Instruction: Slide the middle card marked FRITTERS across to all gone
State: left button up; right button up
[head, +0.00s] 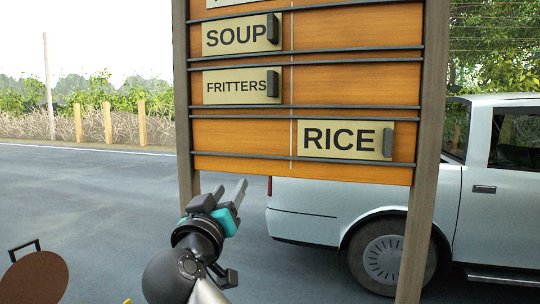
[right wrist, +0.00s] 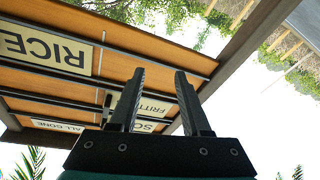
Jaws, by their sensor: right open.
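The FRITTERS card (head: 232,87) is a tan plate with a dark upright handle (head: 272,84) at its right end. It sits between dark rails on the left half of the orange wooden board (head: 350,84), left of a thin pale dividing line. My right gripper (head: 230,187) is open and empty, below the board's lower left and apart from the card. In the right wrist view, the FRITTERS card (right wrist: 153,107) shows upside down between the open fingers, partly hidden. An ALL GONE label (right wrist: 62,126) shows there too. My left gripper is not in view.
The SOUP card (head: 233,37) is in the row above, on the left. The RICE card (head: 343,139) is in the row below, on the right. The right half of the FRITTERS row is clear. Posts flank the board. A pale pickup (head: 462,215) stands behind.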

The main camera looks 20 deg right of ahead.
aim_at(270, 84)
jog(key=s+d+r+m+h+p, duration=0.1)
jog(key=s+r+m+h, duration=0.2)
jog(key=r, duration=0.4)
jog(key=s+r+m+h+p, duration=0.1)
jog(key=s+r+m, duration=0.1)
jog(key=s+r, duration=0.4)
jog(key=p+x, duration=0.2)
jog(key=x, duration=0.3)
jog(key=r+p+x, duration=0.1)
jog(key=p+x, duration=0.1)
jog(key=x, duration=0.3)
jog(key=p+x, duration=0.2)
jog(key=x, duration=0.3)
jog(key=shift+a+r, duration=0.2)
jog(key=shift+a, duration=0.1)
jog(key=shift+w+d+r+t, duration=0.2)
jog(key=shift+w+d+t, duration=0.15)
jog(key=shift+w, duration=0.15)
grip_shut()
jog(key=shift+f, duration=0.1)
